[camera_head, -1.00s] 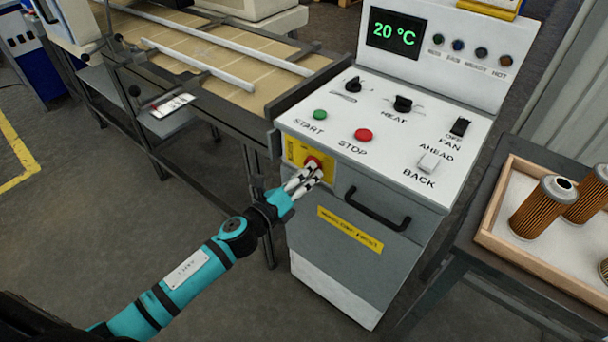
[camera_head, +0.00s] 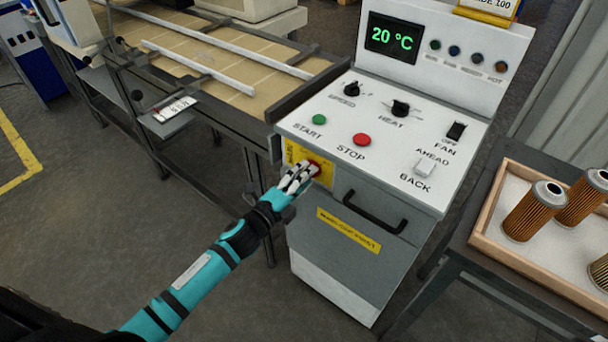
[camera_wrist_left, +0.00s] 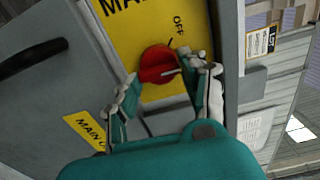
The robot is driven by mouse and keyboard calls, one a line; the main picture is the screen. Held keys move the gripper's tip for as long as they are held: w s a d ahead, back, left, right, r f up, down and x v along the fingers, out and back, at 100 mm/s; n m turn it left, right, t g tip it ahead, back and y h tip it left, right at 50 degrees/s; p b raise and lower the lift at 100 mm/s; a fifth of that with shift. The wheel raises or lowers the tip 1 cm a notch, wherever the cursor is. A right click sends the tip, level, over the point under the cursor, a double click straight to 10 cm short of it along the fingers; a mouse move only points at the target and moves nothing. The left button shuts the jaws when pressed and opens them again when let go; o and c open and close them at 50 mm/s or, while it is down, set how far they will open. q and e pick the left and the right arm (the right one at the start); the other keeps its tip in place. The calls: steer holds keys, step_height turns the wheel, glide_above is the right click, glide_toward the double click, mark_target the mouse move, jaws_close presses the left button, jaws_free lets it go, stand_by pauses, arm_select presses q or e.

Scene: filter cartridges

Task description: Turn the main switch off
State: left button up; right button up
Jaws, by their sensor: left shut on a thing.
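The main switch is a red rotary knob (camera_head: 315,168) on a yellow plate (camera_head: 325,180) at the upper left of the grey cabinet's front. In the left wrist view the knob (camera_wrist_left: 158,62) shows between the two fingers. A pale mark on it points right in that picture, while the word OFF stands above it. My left gripper (camera_head: 300,178) is shut on the knob; in the left wrist view its fingers (camera_wrist_left: 165,76) stand on either side of it. The fingers partly hide the knob and plate in the head view. My right gripper is not in view.
A black handle (camera_head: 376,212) sticks out of the cabinet front right of the switch. The display (camera_head: 392,38) reads 20 °C. A wooden tray (camera_head: 490,222) holds filter cartridges at right.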

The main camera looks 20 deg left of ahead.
arm_select(q)
steer(key=n+p, duration=0.3)
steer(key=n, duration=0.6)
steer(key=shift+r+p, duration=0.1)
steer(key=shift+p, duration=0.25)
steer(key=shift+n, duration=0.3)
steer(key=o, duration=1.2)
steer(key=shift+c, duration=0.2)
steer(key=v, duration=1.2)
steer(key=shift+a, duration=0.1)
